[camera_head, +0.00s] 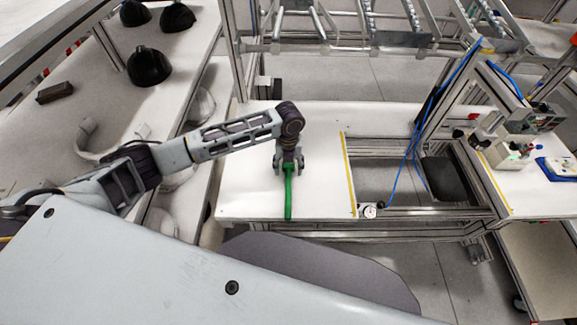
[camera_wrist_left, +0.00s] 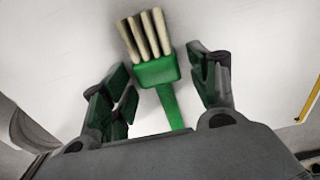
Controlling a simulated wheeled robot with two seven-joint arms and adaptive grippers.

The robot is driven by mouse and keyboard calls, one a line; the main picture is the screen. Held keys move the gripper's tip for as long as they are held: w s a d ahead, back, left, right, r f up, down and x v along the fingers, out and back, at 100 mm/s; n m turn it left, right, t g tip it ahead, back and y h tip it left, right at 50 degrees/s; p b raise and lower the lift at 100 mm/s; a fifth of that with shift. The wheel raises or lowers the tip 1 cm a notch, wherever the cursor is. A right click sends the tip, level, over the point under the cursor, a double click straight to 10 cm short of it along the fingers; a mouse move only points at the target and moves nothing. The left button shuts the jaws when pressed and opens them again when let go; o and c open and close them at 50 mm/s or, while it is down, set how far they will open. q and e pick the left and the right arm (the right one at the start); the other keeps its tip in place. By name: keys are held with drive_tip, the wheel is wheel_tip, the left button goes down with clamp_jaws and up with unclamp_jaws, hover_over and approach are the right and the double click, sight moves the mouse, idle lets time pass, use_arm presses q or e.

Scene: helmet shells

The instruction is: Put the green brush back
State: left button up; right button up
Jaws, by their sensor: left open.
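The green brush (camera_head: 288,198) lies on the white table (camera_head: 240,190), its green handle pointing toward me in the head view. In the left wrist view the green brush (camera_wrist_left: 158,75) shows its pale bristles at the top and its handle running down between the fingers. My left gripper (camera_head: 289,170) is directly over the brush. In the left wrist view my left gripper (camera_wrist_left: 165,85) is open, with one finger on each side of the brush and visible gaps to both. The lower handle end is hidden there by the gripper body. My right gripper is not in view.
A yellow strip (camera_head: 348,175) runs along the table's right side, beside an open frame. Black helmet shells (camera_head: 149,66) and a dark block (camera_head: 55,92) sit on the left bench. A metal rack (camera_head: 330,45) stands behind the table. Blue cables (camera_head: 411,150) hang at the right.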

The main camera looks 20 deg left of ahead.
use_arm(q)
wheel_tip(320, 180, up, 12)
drive_tip(key=shift+w, duration=0.15)
idle(0.6)
idle(0.7)
